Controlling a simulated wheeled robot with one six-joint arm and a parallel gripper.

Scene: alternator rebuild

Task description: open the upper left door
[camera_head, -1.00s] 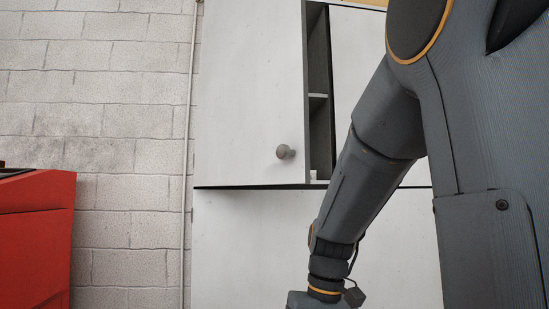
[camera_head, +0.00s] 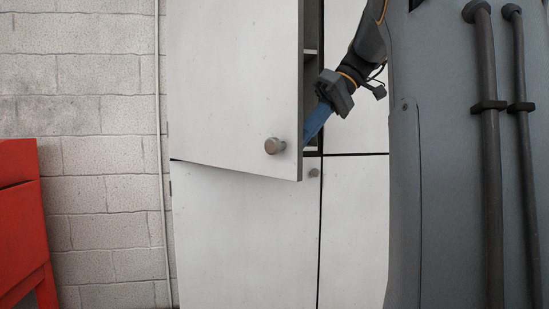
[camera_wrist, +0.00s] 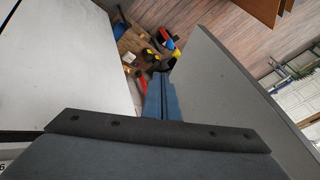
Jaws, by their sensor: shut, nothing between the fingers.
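The upper left door (camera_head: 235,75) is a white panel with a round grey knob (camera_head: 272,146) near its lower right corner. It stands partly open, its right edge swung out from the cabinet. My gripper (camera_head: 316,122) is at the door's right edge, its blue fingers reaching into the gap and partly hidden behind the door. In the wrist view the fingers (camera_wrist: 161,97) are together and empty, between a white panel on the left and a grey panel on the right. I cannot tell whether they touch the door.
Below is the closed lower left door (camera_head: 245,230) with its own knob (camera_head: 314,172). A red cabinet or cart (camera_head: 20,215) stands at the left by the block wall (camera_head: 85,80). In the wrist view, several loose items lie beyond the fingers above a wooden floor (camera_wrist: 205,14).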

